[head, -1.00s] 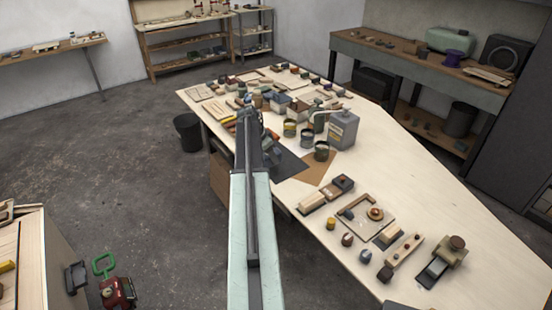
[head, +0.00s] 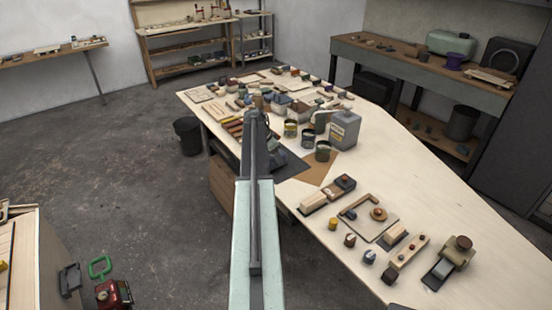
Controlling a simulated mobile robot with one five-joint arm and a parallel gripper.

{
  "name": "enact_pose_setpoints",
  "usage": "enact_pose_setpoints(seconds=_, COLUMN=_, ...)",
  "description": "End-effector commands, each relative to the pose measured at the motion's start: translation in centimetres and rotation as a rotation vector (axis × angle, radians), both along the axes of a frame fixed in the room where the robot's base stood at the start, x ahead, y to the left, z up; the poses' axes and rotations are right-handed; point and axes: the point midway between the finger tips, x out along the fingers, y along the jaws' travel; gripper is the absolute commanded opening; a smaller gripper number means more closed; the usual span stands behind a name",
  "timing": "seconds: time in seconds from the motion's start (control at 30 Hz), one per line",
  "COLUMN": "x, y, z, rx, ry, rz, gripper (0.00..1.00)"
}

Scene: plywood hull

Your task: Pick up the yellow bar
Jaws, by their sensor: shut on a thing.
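My arm reaches forward from the bottom of the head view to the left edge of the long workbench (head: 455,233). My gripper (head: 261,117) is at its far end, small and mostly hidden behind the arm. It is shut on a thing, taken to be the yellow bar. The bar itself is hidden by the arm and gripper, so its tilt and height above the bench cannot be told. Brown bars (head: 232,127) lie just left of the gripper, where a yellow strip showed before.
Cans (head: 290,129) and a grey metal tin (head: 344,129) stand close right of the gripper. Small blocks and tools crowd the bench beyond. A black bin (head: 188,136) stands on the floor to the left. Open floor lies left of the bench.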

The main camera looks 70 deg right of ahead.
Motion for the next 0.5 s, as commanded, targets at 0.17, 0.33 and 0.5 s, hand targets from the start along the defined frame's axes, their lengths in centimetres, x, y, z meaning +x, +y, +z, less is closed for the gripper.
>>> enact_pose_setpoints(seconds=0.17, x=-0.04, y=-0.01, z=-0.2, rx=0.0, ry=0.0, rz=-0.001, gripper=0.73)
enact_pose_setpoints(seconds=0.33, x=-0.06, y=-0.02, z=-0.21, rx=0.0, ry=0.0, rz=-0.001, gripper=0.73)
enact_pose_setpoints(seconds=0.5, x=-0.09, y=-0.03, z=0.0, rx=0.0, ry=0.0, rz=-0.001, gripper=0.73)
